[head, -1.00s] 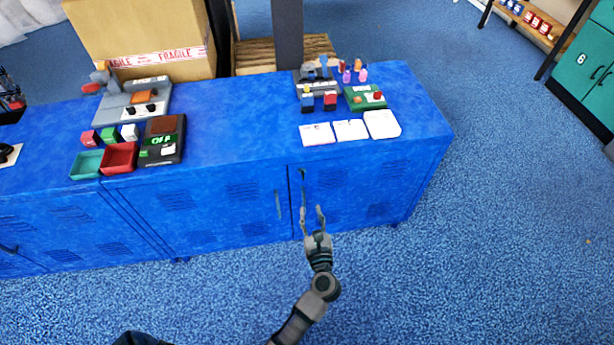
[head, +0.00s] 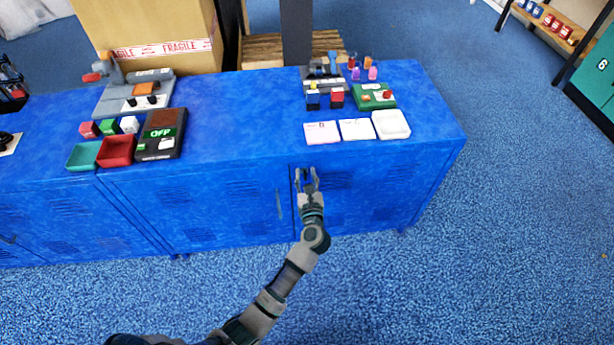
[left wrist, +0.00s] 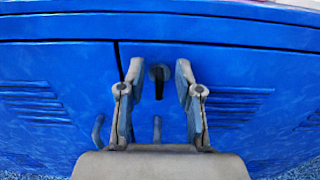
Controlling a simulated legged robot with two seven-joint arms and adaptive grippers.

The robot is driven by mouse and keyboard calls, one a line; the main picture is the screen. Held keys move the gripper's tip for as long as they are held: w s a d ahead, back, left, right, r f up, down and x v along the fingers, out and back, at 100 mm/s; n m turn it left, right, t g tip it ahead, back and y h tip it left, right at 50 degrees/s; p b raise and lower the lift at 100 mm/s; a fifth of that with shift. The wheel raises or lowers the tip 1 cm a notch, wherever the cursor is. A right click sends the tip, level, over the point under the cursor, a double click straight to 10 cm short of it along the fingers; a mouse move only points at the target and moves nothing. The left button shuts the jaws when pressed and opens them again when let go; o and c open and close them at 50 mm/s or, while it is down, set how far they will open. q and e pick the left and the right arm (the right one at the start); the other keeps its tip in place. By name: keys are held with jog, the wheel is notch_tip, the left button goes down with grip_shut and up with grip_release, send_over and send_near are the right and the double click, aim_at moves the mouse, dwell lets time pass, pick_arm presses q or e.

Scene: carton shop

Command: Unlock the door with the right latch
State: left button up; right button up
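The blue cabinet (head: 230,205) has two doors at its right end, split by a thin vertical seam. A dark latch (left wrist: 159,79) sits near the top of the right door (head: 365,195), just right of the seam, with its narrow lever hanging down. My left gripper (head: 307,174) is in front of it, also seen in the left wrist view (left wrist: 159,70). It is open, with one finger on each side of the latch and visible gaps to it. In the head view the gripper mostly covers the latch. My right gripper is not in view.
Slim handles show on the left door (left wrist: 98,131) and right door (left wrist: 157,130), below the latch. The carpet in front is clear.

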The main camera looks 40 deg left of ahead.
pick_arm(q)
grip_shut()
